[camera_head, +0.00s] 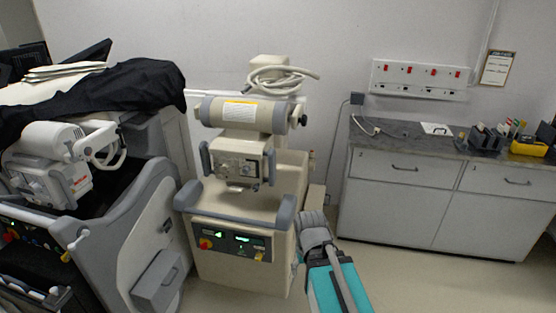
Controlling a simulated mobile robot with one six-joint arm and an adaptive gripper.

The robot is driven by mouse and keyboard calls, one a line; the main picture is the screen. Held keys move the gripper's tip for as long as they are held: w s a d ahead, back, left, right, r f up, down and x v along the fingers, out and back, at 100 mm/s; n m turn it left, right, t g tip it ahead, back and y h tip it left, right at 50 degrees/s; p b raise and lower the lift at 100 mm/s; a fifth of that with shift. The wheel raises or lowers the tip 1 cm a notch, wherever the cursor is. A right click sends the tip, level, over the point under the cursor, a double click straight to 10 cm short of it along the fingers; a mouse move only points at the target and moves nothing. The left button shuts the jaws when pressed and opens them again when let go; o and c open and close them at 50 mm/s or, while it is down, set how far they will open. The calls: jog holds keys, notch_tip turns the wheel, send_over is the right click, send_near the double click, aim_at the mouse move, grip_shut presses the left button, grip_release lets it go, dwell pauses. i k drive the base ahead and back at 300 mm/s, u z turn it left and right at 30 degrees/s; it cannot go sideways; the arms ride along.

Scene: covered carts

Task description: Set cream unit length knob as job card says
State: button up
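The cream unit (290,185) stands in the middle, with a cylindrical head (215,110) bearing a white and yellow label. Below it is a box-shaped part (237,168) whose front face carries small dials or knobs, too small to read; I cannot tell which is the length knob. A lower front panel (230,240) has a red button and green lights. My gripper (313,218), at the end of my teal arm, is in front of the unit's right side, below and right of the box-shaped part. Its fingertips are not clear. I cannot identify the job card for certain.
A grey cart (150,215) with a similar head, partly under a black cover (120,88), stands close on the left. A grey counter (400,150) with drawers stands at right. A framed sheet (497,67) hangs above it. Floor is free before the counter.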

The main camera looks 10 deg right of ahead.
aim_at(246, 169)
jog(key=k, duration=1.3)
jog(key=z, duration=0.4)
jog(key=i, duration=1.7)
jog(key=u, duration=0.35)
